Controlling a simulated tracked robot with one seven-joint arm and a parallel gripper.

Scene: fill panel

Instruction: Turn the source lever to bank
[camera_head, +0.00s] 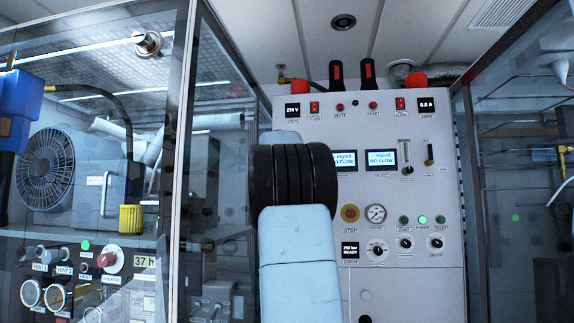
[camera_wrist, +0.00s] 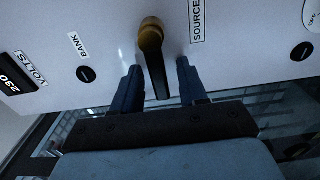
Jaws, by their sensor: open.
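The source lever (camera_wrist: 152,42) shows in the wrist view, with a brass-coloured hub on the pale panel and a black handle pointing down in the picture. The SOURCE label (camera_wrist: 197,18) is right of the hub and the BANK label (camera_wrist: 77,45) is to the left. My gripper (camera_wrist: 159,68) is open, its two dark blue fingers on either side of the handle. A gap shows on both sides; I see no clear contact. In the head view my own arm covers part of the panel, and neither the lever nor my fingers can be made out.
The control panel (camera_head: 400,285) carries a stop button (camera_head: 350,213), a gauge (camera_head: 375,213) and several knobs and displays. Glass enclosures with machinery stand left and right. In the wrist view, dark screw-like round fittings (camera_wrist: 86,74) sit near the lever.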

